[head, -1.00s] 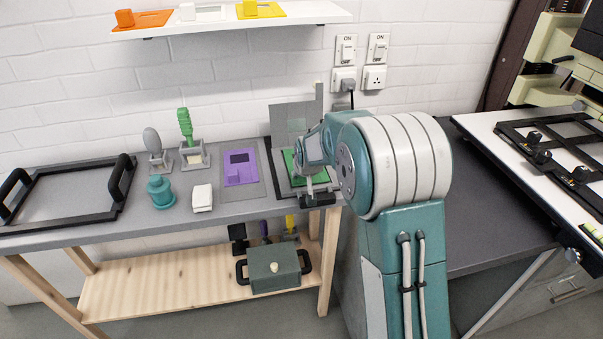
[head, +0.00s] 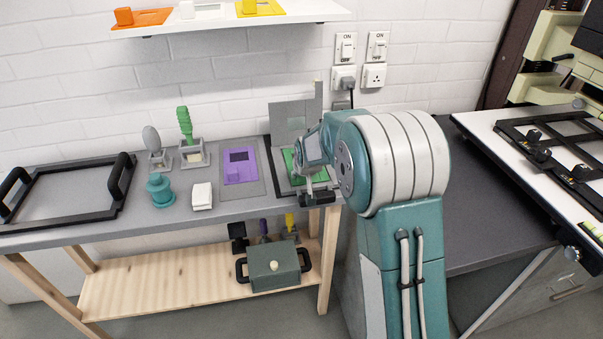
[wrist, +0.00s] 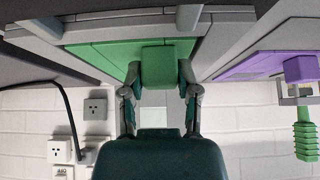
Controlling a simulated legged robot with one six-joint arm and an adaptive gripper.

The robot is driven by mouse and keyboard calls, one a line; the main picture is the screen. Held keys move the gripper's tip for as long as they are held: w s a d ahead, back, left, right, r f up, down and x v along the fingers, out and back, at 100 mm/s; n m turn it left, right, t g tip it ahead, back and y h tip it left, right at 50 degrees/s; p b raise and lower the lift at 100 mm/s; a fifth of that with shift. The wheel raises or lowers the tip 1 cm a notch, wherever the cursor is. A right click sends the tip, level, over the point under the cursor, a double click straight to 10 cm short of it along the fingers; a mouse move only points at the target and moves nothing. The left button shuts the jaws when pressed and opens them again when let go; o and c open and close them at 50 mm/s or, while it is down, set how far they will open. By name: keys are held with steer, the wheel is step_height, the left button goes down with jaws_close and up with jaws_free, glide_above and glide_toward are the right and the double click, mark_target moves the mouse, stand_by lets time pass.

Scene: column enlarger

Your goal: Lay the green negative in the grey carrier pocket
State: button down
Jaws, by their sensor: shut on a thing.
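The green negative (head: 289,158) is a flat green plate with a raised block. It is over the base of the grey carrier (head: 290,120), whose plate stands upright behind. In the wrist view, my gripper (wrist: 160,72) is shut on the block of the green negative (wrist: 107,54), one finger on each side. The green plate lies close along the grey carrier surface (wrist: 115,27) there. I cannot tell whether it sits fully inside the pocket. My wrist hides much of the carrier and the negative's right part in the head view.
A purple plate (head: 240,166) lies on a grey mat left of the carrier. A green-handled brush (head: 186,125), a teal pot (head: 160,190) and a white block (head: 202,197) stand further left. A black-handled tray (head: 68,187) fills the bench's left end. Wall sockets (head: 374,77) are behind.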

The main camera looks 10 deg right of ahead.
steer(key=shift+f, duration=0.15)
steer(key=shift+c, duration=1.3)
jaws_free()
steer(key=v, duration=0.8)
stand_by(0.8)
stand_by(0.4)
steer(key=v, duration=1.2)
steer(key=shift+w+a, duration=0.1)
